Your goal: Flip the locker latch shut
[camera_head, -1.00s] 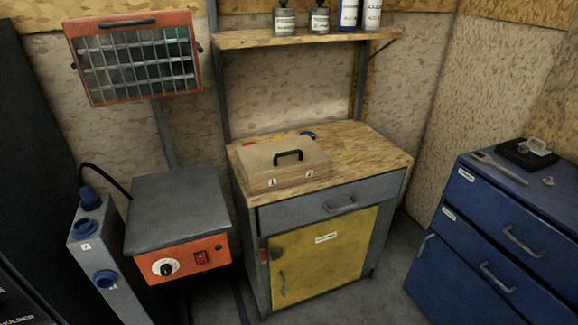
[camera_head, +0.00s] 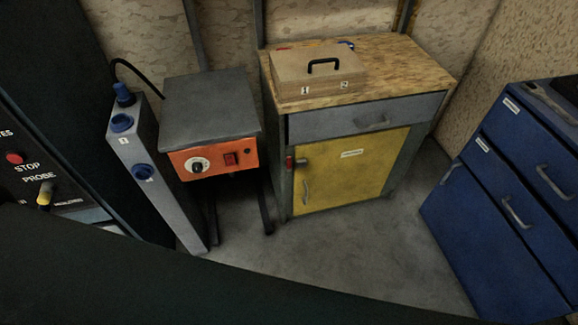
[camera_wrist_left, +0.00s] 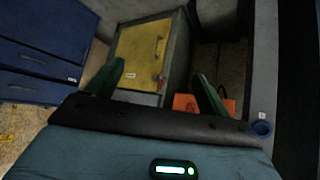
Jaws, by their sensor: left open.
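The locker is a wooden-topped cabinet with a yellow door (camera_head: 350,168), which looks closed. A small red latch (camera_head: 290,162) sits at the door's upper left edge, above a vertical handle (camera_head: 306,191); its exact position is too small to tell. In the left wrist view the yellow door (camera_wrist_left: 143,50) appears upside down beyond my left gripper (camera_wrist_left: 163,82). That gripper is open, its two green fingers wide apart with nothing between them, and it is still clear of the door. My right gripper is not in view.
A wooden box (camera_head: 318,78) stands on the cabinet top. A grey-and-orange heater unit (camera_head: 212,158) and a grey post with blue sockets (camera_head: 146,165) stand to the left. Blue drawers (camera_head: 505,190) stand to the right. The floor (camera_head: 340,240) before the cabinet is clear.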

